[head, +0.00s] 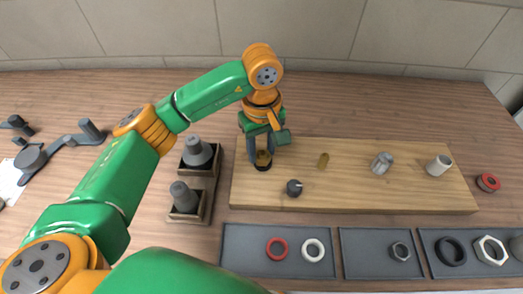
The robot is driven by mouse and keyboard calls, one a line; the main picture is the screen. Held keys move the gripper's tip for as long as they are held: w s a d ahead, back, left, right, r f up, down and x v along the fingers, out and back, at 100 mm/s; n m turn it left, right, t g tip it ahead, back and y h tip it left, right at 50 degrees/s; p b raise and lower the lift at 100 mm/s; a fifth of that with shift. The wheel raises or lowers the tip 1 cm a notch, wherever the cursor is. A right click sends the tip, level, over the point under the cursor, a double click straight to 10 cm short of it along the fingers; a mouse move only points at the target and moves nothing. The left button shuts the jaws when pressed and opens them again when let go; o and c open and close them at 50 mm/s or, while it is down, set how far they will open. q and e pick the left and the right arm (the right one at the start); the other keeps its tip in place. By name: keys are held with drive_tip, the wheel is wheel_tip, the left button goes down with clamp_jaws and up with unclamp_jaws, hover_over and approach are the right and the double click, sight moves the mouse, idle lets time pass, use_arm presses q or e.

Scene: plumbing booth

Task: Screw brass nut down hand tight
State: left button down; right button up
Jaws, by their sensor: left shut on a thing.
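My left gripper (262,160) points down at the left part of the wooden board (400,200). Its fingers are shut on a small dark brass-coloured piece, which looks like the brass nut (263,155). The nut sits low, at the board's surface. The fingers hide most of it, so its thread and how far down it sits cannot be made out. My right gripper does not show.
Trays with rings and nuts (340,226) line the front. A wooden holder (203,206) with grey parts stands left.

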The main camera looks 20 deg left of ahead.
use_arm(q)
drive_tip(key=shift+m, duration=0.3)
unclamp_jaws()
idle(0.3)
idle(0.4)
wheel_tip(320, 180, up, 5)
drive_tip(key=p, duration=0.3)
drive_tip(key=shift+r, duration=0.1)
idle(0.4)
